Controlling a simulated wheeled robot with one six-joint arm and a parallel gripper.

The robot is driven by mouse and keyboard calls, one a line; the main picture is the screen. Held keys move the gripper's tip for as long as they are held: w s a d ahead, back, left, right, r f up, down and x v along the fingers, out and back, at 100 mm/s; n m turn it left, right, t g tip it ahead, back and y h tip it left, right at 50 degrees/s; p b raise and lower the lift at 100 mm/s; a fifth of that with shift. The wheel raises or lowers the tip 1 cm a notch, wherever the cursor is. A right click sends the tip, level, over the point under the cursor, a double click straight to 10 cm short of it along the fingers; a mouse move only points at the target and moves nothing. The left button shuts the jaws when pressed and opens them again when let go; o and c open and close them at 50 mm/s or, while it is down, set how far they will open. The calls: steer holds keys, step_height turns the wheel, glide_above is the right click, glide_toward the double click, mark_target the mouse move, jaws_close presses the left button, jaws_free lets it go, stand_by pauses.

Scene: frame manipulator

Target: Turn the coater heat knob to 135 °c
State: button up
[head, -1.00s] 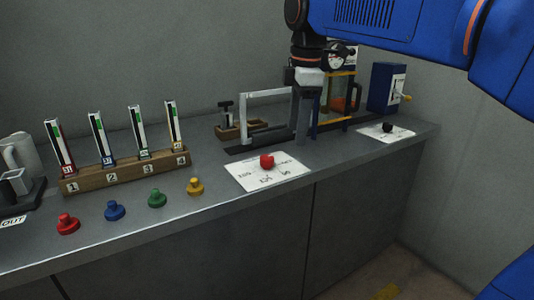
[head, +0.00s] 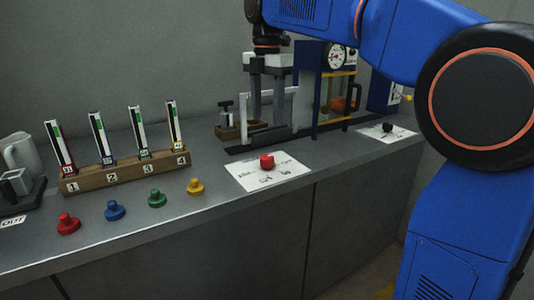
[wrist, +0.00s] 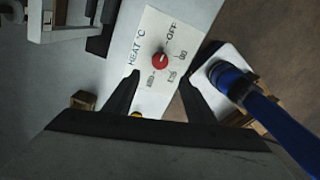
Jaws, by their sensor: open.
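The red heat knob (head: 267,161) sits on a white dial card (head: 246,180) on the counter. In the wrist view the red knob (wrist: 160,61) is in the middle of the card (wrist: 149,31), which reads "HEAT °C" and "OFF". The other marks are too small to read, and I cannot tell where the knob points. My gripper (head: 267,116) is open and empty, fingers pointing down, above and behind the knob in the head view. In the wrist view its fingertips (wrist: 160,79) are spread either side, just below the knob, not touching it.
A white-framed device (head: 243,108) and a blue-framed machine with a gauge (head: 333,57) stand behind. A black knob on a white card (head: 387,127) is to the right. A numbered wooden rack (head: 127,171) and several coloured knobs, including yellow (head: 195,187), are left. Counter in front is clear.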

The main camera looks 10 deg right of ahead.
mark_target(267, 157)
step_height(267, 157, down, 12)
steer(key=shift+f, duration=0.25)
stand_by(0.4)
steer(key=c, duration=1)
